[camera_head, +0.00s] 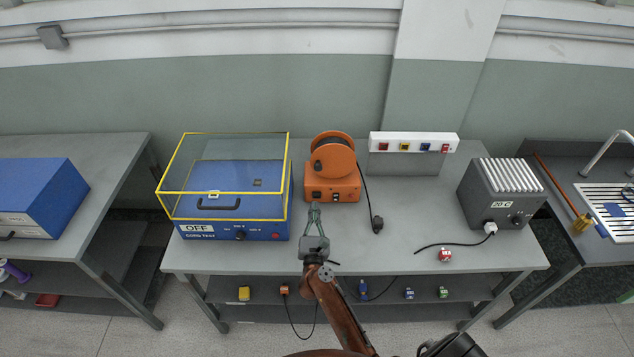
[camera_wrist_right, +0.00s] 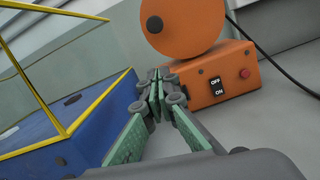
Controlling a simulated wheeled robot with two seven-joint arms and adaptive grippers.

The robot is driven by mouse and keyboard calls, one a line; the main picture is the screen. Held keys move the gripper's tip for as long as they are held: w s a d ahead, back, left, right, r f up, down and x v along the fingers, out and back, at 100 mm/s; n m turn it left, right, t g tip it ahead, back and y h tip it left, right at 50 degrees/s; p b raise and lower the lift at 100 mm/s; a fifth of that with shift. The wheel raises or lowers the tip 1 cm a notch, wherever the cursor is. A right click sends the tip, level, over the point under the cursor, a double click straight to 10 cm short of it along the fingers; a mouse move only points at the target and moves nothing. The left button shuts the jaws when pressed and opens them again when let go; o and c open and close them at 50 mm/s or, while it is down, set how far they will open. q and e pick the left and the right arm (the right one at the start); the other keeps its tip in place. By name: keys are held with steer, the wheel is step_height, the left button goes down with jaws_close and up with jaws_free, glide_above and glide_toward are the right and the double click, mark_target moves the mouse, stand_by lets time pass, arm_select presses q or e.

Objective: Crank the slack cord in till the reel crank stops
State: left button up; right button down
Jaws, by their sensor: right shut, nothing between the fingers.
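The orange cord reel (camera_head: 333,185) stands on the grey bench, with a round orange disc (camera_head: 333,160) above its box. A dark knob (camera_head: 318,166) sits on the disc's face; the wrist view shows a dark knob (camera_wrist_right: 154,24) there too. A black cord (camera_head: 366,190) runs from the reel's right side down to a plug (camera_head: 377,225) on the bench. My right gripper (camera_head: 314,207) is shut and empty, just in front of the reel's lower left front. In the wrist view its fingertips (camera_wrist_right: 154,75) overlap the reel box's left edge. My left gripper is out of view.
A blue cord tester (camera_head: 207,232) with a yellow-framed clear cover stands left of the reel. A grey heater-like box (camera_head: 500,195) stands at the right with a cord. A red plug (camera_head: 445,255) lies near the front edge. Bench right of the reel is mostly clear.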

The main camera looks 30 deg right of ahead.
mark_target(317, 170)
steer(key=x, duration=1)
steer(key=shift+d+f, duration=0.1)
steer(key=shift+f, duration=0.1)
steer(key=shift+d+r+p, duration=0.2)
steer(key=shift+r+p, duration=0.25)
steer(key=shift+r, duration=0.55)
steer(key=shift+d+r+p, duration=0.15)
steer(key=shift+r+p, duration=0.3)
steer(key=shift+r, duration=0.55)
steer(key=shift+r+m, duration=0.25)
steer(key=shift+m, duration=0.25)
